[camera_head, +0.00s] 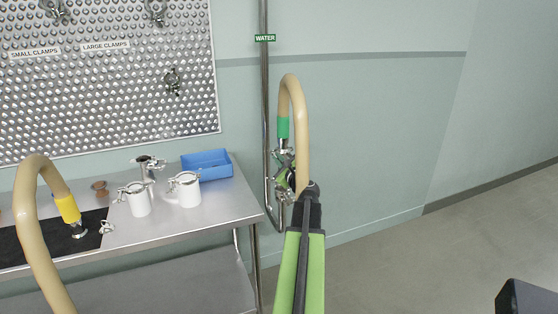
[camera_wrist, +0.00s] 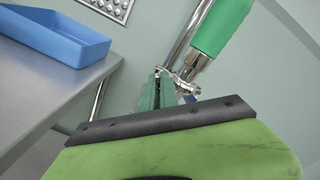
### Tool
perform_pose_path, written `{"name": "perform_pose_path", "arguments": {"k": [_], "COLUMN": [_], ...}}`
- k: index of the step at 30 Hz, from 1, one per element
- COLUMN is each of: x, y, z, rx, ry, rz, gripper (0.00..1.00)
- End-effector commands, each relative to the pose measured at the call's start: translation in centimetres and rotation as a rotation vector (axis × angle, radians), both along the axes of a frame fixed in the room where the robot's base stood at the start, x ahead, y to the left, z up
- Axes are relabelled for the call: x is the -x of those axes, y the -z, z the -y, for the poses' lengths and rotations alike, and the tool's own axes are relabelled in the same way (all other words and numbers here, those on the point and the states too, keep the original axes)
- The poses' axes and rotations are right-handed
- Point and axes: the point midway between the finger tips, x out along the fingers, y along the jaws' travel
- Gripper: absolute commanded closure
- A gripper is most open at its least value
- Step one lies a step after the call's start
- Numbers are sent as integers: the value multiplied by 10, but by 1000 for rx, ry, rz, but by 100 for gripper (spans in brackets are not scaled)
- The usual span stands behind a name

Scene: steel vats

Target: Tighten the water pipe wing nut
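The water pipe (camera_head: 264,110) runs down the wall under a green WATER label (camera_head: 265,38) and bends up at the bottom. A tan hose with a green end sleeve (camera_head: 283,128) meets it at a metal clamp (camera_head: 283,158). The sleeve (camera_wrist: 222,25) and the clamp (camera_wrist: 191,68) also show in the wrist view. I cannot make out the wing nut clearly among the clamp's metal parts. My gripper (camera_wrist: 166,92) is right at the clamp, with green finger parts beside the metal. My own arm and wrist cover much of it, so its opening and any contact are unclear.
A steel table (camera_head: 215,215) stands left of the pipe, with a blue bin (camera_head: 207,164), white lidded jars (camera_head: 186,190) and a yellow-sleeved hose (camera_head: 67,208). A studded panel (camera_head: 110,95) with hanging clamps is on the wall. The floor to the right (camera_head: 450,240) is clear.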

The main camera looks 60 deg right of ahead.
Motion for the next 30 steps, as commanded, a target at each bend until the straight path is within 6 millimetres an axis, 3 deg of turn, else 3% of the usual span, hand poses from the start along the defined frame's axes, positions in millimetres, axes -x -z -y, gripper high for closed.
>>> {"name": "perform_pose_path", "arguments": {"k": [30], "x": [-1], "y": [1], "z": [-1], "rx": [-794], "ry": [-3], "rz": [547], "gripper": [100]}}
